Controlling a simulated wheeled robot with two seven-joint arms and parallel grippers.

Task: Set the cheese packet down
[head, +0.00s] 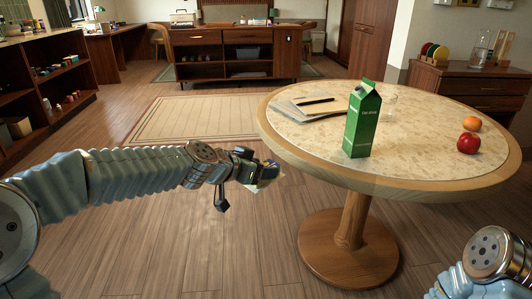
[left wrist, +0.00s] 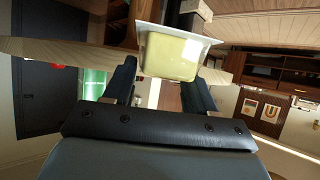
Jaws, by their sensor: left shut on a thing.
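My left gripper (head: 262,172) is out over the floor, a little left of the round table (head: 420,183) and apart from it. It is shut on the cheese packet (left wrist: 172,57), a pale yellow block in a clear-white tray that sits between the two fingers in the left wrist view. In the head view only a small pale part of the packet shows beside the fingertips. My right arm comes in at the lower right, but its gripper is out of view.
The front middle of the tabletop is clear. Shelves (head: 60,85) line the left.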

